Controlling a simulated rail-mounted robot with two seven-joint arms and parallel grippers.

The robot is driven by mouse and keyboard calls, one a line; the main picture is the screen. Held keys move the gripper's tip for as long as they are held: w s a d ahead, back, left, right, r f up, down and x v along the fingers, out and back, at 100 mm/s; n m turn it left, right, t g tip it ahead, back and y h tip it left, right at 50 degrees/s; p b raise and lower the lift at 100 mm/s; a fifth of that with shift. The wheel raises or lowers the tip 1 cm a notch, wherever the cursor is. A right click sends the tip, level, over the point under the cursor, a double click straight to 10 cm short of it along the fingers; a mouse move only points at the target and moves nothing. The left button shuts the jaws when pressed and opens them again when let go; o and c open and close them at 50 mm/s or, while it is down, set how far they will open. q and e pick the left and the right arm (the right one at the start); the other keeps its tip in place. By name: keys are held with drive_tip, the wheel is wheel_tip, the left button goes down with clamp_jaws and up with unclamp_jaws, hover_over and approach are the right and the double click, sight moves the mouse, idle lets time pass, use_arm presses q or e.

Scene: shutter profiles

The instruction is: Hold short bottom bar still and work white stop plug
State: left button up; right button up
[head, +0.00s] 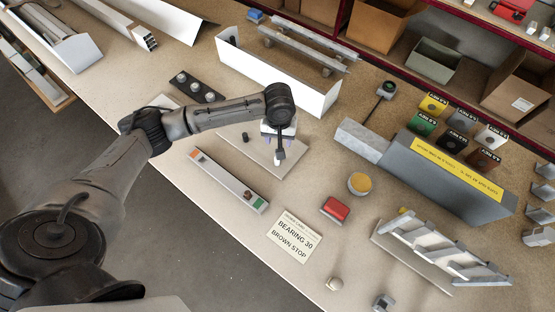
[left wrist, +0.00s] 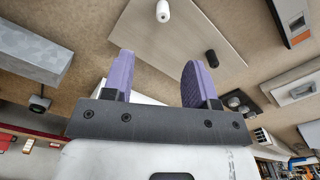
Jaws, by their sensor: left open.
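The bar (head: 229,180) lies flat on the bench, with an orange patch at its left end, a green patch at its right end and a small brown piece near the green. I cannot tell whether this is the short bottom bar. Its orange-marked end shows in the left wrist view (left wrist: 292,22). A white plug (left wrist: 162,11) stands on a thin beige plate (left wrist: 140,30) beside a black plug (left wrist: 211,58). The black plug also shows in the head view (head: 245,137). My left gripper (head: 279,140) is open and empty, with purple fingers above the plate.
A card (head: 294,235) reads "BEARING 30 BROWN STOP". A red block (head: 336,209) and a yellow-topped round (head: 360,183) lie to the right. A long white profile (head: 275,80) lies behind my gripper. A grey housing with a yellow strip (head: 440,165) and a slatted rack (head: 445,250) stand at right.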

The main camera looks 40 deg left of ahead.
use_arm(q)
drive_tip(key=shift+n, duration=0.5)
wheel_tip(320, 180, down, 8)
drive_tip(key=shift+a+f+b, duration=0.1)
drive_tip(key=shift+f+b, duration=0.1)
drive_tip(key=shift+b, duration=0.1)
drive_tip(key=shift+s+a+f, duration=0.1)
drive_tip(key=shift+s+f, duration=0.05)
drive_tip(key=shift+f, duration=2.55)
drive_tip(key=shift+c, duration=0.5)
clamp_jaws()
